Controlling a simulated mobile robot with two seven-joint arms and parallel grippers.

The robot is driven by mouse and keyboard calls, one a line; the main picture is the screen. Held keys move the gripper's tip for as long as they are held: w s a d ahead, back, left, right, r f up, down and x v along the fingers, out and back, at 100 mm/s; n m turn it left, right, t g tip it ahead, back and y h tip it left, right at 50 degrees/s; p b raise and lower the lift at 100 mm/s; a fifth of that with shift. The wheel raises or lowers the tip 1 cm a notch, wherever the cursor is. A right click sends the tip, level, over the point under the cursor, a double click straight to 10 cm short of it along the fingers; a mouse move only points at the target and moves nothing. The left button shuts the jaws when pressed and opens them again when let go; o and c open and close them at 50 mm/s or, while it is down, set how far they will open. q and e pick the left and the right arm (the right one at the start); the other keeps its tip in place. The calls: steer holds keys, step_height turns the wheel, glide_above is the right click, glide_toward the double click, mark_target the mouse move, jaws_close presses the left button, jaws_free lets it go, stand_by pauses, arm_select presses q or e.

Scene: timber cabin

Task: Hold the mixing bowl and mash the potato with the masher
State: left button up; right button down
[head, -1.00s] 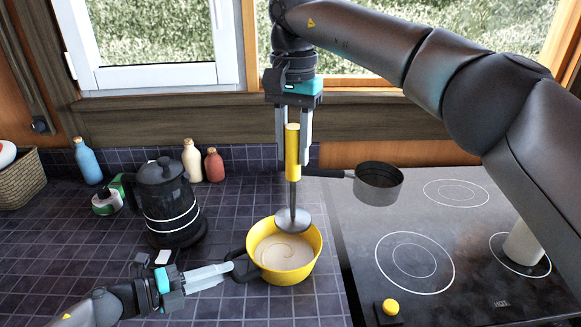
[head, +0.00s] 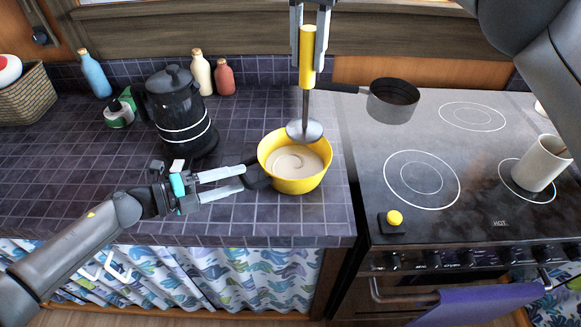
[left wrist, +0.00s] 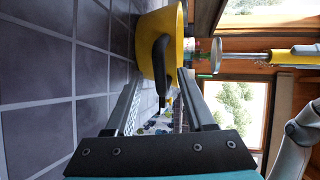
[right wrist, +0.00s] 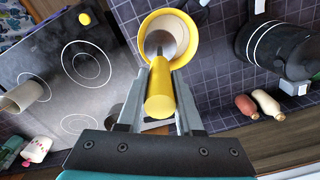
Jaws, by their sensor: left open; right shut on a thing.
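The yellow mixing bowl (head: 294,182) stands on the tiled counter near its right end, with a pale, creamy, swirled mass (head: 298,161) inside that looks like the potato. Its black handle (left wrist: 160,62) points left toward my left gripper (head: 244,178). That gripper is open, its fingers on either side of the handle in the left wrist view; contact is unclear. My right gripper (head: 308,62) is shut on the yellow handle of the masher (head: 308,50). The masher hangs upright, its round metal head (head: 304,131) over the far part of the bowl, apparently above the mash.
A black kettle (head: 180,115) stands left of the bowl, with bottles (head: 201,75) behind. Right of the counter is the stove (head: 440,215), carrying a saucepan (head: 392,101), a white cup (head: 542,163) and a small yellow-knobbed block (head: 393,220). The counter's front left is clear.

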arm_select(q)
steer(key=v, duration=1.2)
